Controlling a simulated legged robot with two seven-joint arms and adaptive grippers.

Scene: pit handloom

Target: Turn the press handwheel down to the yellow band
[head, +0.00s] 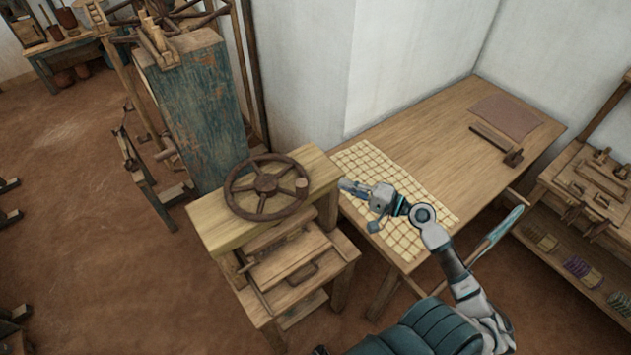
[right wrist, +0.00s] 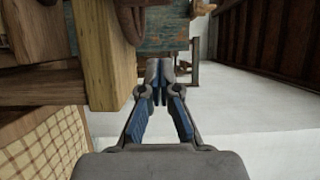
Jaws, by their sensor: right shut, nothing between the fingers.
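The press handwheel (head: 266,187) is a dark brown spoked wheel lying flat above the pale wooden top beam (head: 322,170) of the press. I cannot make out a yellow band on the press. My right gripper (head: 345,186) is just right of the beam's right end, apart from the wheel, and its fingers point left. In the right wrist view, my right gripper (right wrist: 159,78) is shut and empty. The beam (right wrist: 103,50) is close on its left, and part of the brown wheel rim (right wrist: 131,18) shows at the top. My left gripper is not in view.
A wooden table (head: 455,125) with a yellow checked cloth (head: 372,168) stands right of the press, under my right arm. A worn blue-green wooden block (head: 205,115) stands behind the press. The floor (head: 90,230) on the left is largely open. A shelf unit (head: 585,255) is at the right.

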